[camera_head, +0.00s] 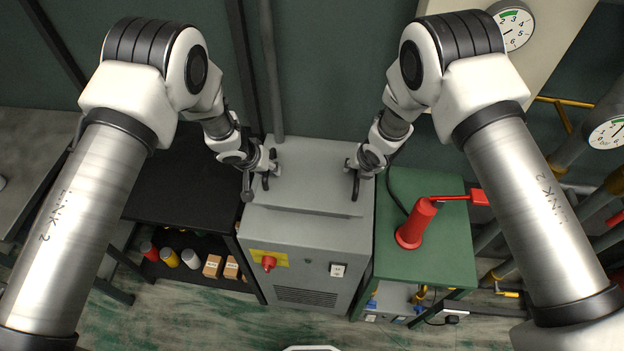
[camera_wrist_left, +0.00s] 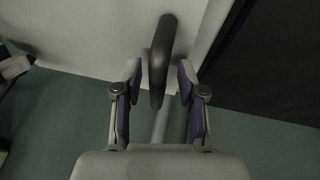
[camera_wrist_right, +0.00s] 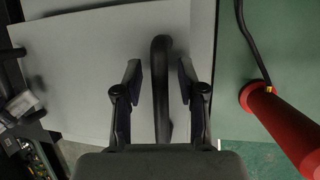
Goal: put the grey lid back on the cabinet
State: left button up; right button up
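The grey cabinet (camera_head: 306,250) stands in the middle of the head view. The flat grey lid (camera_head: 315,185) lies across its top; from here I cannot tell whether it is fully seated. My left gripper (camera_head: 266,176) is at the lid's left side, with open fingers on either side of a black handle (camera_wrist_left: 162,55) in the left wrist view. My right gripper (camera_head: 354,178) is at the lid's right side, its open fingers on either side of the other black handle (camera_wrist_right: 161,85) in the right wrist view. Gaps show between the fingers and both handles.
A green table (camera_head: 430,245) with a red cone-shaped tool (camera_head: 415,225) stands right of the cabinet. A black bench (camera_head: 180,190) stands left, with bottles and small boxes on its lower shelf. A grey pipe (camera_head: 272,70) rises behind the cabinet. Gauges and pipes are at the right.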

jog(key=shift+s+r, duration=0.1)
jog(key=shift+r, duration=0.1)
pick_arm(q)
jog(key=v, duration=1.2)
pick_arm(e)
jog(key=v, duration=1.1)
jog(key=shift+s+r, duration=0.15)
jog(key=shift+r, duration=0.1)
pick_arm(q)
jog(key=shift+w, duration=0.1)
